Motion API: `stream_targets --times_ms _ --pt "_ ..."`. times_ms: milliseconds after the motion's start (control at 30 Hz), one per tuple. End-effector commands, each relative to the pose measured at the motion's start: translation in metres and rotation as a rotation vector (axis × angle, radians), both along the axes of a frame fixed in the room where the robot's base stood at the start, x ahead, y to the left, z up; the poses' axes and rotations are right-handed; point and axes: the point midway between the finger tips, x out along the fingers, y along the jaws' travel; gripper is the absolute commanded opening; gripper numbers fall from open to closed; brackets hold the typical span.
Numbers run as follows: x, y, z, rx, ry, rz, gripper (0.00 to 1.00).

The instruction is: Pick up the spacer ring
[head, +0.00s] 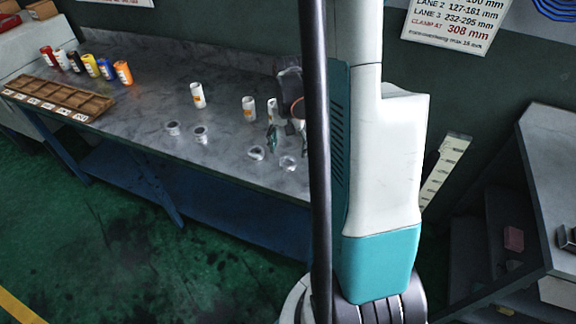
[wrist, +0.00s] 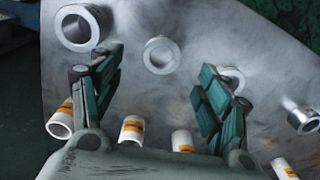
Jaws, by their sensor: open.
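Several pale, open-centred rings lie on the grey worktable; I cannot tell which is the spacer ring. In the wrist view, one ring (wrist: 148,57) lies between and beyond my fingertips, and a larger ring (wrist: 66,41) is at upper left. Another ring (wrist: 236,72) is partly hidden by the right finger, and one (wrist: 303,121) is at the right. The head view shows a front pair, left ring (head: 256,153) and right ring (head: 288,163), and a farther left pair (head: 172,128).
White orange-labelled canisters (head: 197,95) stand on the worktable (head: 150,90), several close to my gripper (wrist: 132,129). A brown compartment tray (head: 60,98) and several coloured canisters (head: 123,73) are at its left. My arm hides the table's right end. The table's middle left is clear.

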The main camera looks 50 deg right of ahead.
Motion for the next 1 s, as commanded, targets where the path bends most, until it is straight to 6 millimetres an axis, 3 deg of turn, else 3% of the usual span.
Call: stream_targets --times_ms 333,600,867,1000 --pt "0.001 0.001 -0.024 0.000 0.000 0.001 0.70" --pt "0.004 0.001 -0.061 0.000 0.000 0.001 0.70" --pt "0.004 0.001 -0.064 0.000 0.000 0.001 0.70" --pt "0.004 0.001 -0.064 0.000 0.000 0.001 0.42"
